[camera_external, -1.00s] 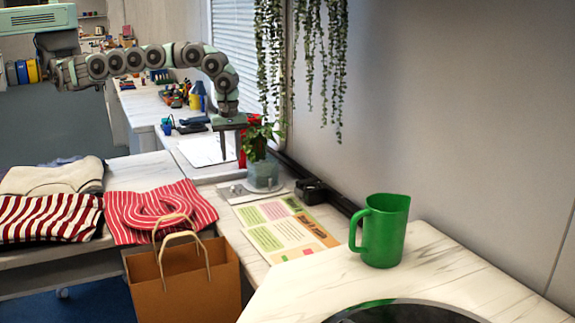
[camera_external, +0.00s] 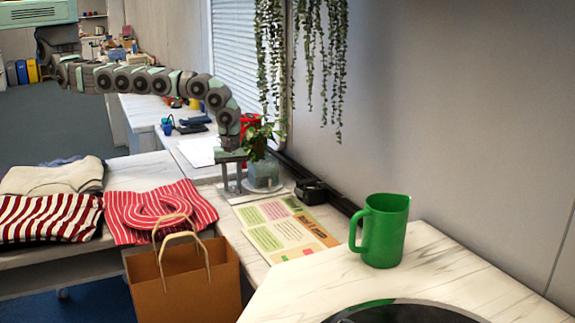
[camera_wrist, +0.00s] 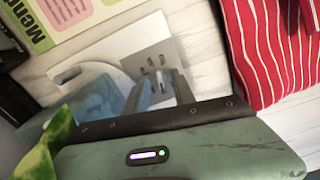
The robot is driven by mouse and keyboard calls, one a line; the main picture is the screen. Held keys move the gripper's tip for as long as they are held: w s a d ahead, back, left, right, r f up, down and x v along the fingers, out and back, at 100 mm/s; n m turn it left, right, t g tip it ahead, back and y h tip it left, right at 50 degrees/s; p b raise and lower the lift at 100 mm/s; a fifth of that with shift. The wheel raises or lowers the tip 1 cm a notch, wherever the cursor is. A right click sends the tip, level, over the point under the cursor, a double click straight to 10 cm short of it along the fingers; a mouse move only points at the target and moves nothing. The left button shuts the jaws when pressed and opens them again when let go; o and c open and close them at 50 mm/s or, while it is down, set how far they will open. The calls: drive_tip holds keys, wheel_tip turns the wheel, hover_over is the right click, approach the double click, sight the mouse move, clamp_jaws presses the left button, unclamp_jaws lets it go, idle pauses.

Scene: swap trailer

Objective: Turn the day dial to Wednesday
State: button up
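My gripper (camera_external: 231,190) points down beside the plant's glass pot. Its two fingers are apart, with a gap between them. In the wrist view, my gripper (camera_wrist: 155,80) reaches toward a square pale metal plate (camera_wrist: 134,50) with small raised metal parts between and just beyond the fingertips. This looks like the day dial, but no day markings are readable. Whether the fingers touch it I cannot tell. In the external view the dial is mostly hidden behind the fingers, at the left end of a thin white board.
A glass pot with a plant (camera_external: 263,175) stands right next to my gripper. A printed sheet (camera_external: 285,235), a black device (camera_external: 310,191), a green jug (camera_external: 383,230), a paper bag (camera_external: 185,285) and a red striped cloth (camera_external: 135,215) lie around. A leaf (camera_wrist: 55,145) is close to the wrist camera.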

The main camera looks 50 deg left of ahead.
drive_tip(key=shift+c, duration=0.5)
clamp_jaws()
